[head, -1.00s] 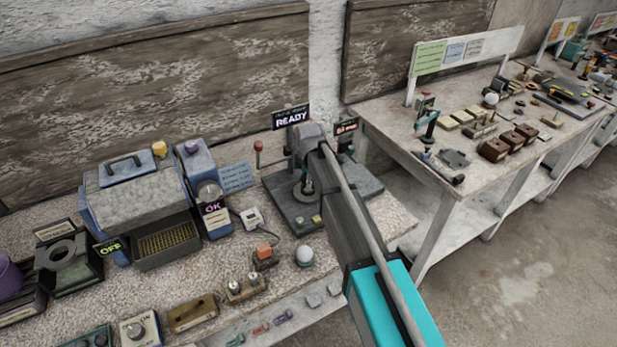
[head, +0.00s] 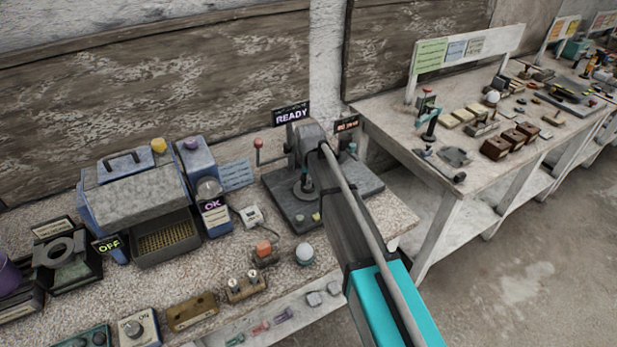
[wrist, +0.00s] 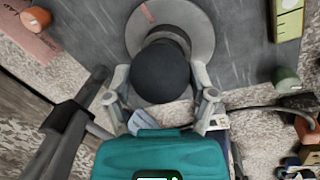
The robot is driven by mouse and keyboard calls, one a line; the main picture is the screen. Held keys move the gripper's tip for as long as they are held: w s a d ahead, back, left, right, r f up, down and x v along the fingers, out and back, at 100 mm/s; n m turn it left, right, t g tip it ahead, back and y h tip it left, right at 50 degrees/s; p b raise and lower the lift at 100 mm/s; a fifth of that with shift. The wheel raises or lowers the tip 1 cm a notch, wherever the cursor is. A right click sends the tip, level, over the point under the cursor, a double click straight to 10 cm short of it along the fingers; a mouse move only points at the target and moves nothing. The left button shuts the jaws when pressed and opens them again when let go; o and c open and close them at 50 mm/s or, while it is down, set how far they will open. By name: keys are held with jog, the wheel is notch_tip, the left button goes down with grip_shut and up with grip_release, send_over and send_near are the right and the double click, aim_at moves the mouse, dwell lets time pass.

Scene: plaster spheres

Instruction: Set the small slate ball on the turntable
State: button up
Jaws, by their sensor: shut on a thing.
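The small slate ball (wrist: 160,72) is a dark, matte sphere in the middle of the wrist view. My gripper (wrist: 161,80) is shut on it, one finger on each side. A round grey disc, which looks like the turntable (wrist: 201,28), lies just beyond the ball, with a reddish mark near its edge. The ball overlaps the disc's near part in this view. I cannot tell whether they touch. In the head view my gripper (head: 306,182) is over the disc on the dark base plate (head: 350,193); the arm hides much of it, and the ball is not distinguishable.
A red-topped lever (head: 258,148) and a READY sign (head: 291,117) stand by the plate. A pale ball (head: 305,251) sits in front of it. A blue machine (head: 140,185) with a tray stands left. A second bench (head: 470,150) holds several small items.

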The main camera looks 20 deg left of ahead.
jog(key=shift+f+b, duration=0.55)
jog(key=shift+f, duration=0.05)
jog(key=o, duration=1.2)
jog(key=shift+r, duration=0.15)
jog(key=shift+r+p, duration=1.9)
jog(key=shift+p, duration=0.15)
jog(key=shift+d, duration=0.1)
